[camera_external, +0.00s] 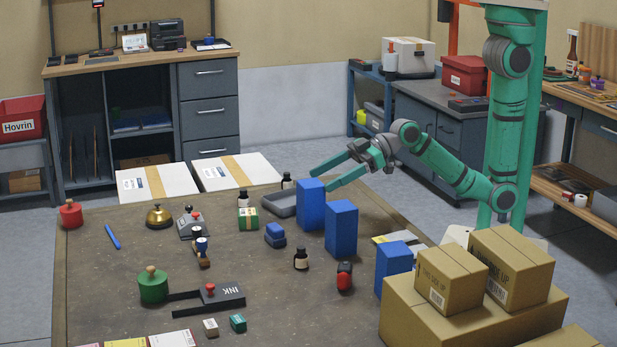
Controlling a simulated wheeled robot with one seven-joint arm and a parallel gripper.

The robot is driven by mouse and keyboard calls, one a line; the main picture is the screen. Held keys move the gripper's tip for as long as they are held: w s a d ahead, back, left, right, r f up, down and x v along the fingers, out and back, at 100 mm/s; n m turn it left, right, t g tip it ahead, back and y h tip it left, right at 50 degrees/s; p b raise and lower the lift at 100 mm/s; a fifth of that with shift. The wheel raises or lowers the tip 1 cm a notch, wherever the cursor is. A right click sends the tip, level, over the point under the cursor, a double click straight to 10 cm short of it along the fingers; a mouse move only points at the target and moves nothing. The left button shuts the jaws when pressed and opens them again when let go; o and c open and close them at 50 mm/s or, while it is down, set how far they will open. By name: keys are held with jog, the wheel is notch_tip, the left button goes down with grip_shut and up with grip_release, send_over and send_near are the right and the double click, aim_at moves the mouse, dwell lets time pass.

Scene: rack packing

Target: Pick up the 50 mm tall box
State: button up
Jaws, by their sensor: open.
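Three upright blue boxes stand on the right part of the table: the far blue box (311,206), the middle blue box (341,231) and the near blue box (393,266), whose lower part is partly hidden by cardboard boxes. The middle one looks the tallest; I cannot tell which is 50 mm tall. My gripper (321,181) reaches in from the right, its two green fingers spread apart and empty. In the picture its fingertips are just above and behind the far blue box; the exact gap is unclear.
A grey tray (281,205) lies beside the far blue box. A small blue item (275,236), a dark bottle (301,259) and a red-and-black item (344,277) stand nearby. Cardboard boxes (470,308) crowd the front right. The table's middle (130,265) has bare patches.

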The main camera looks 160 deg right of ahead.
aim_at(300, 194)
jog(key=shift+x, duration=2.9)
jog(key=shift+a+f, duration=0.1)
jog(key=shift+f, duration=0.1)
jog(key=shift+c, duration=0.2)
jog(key=c, duration=1.3)
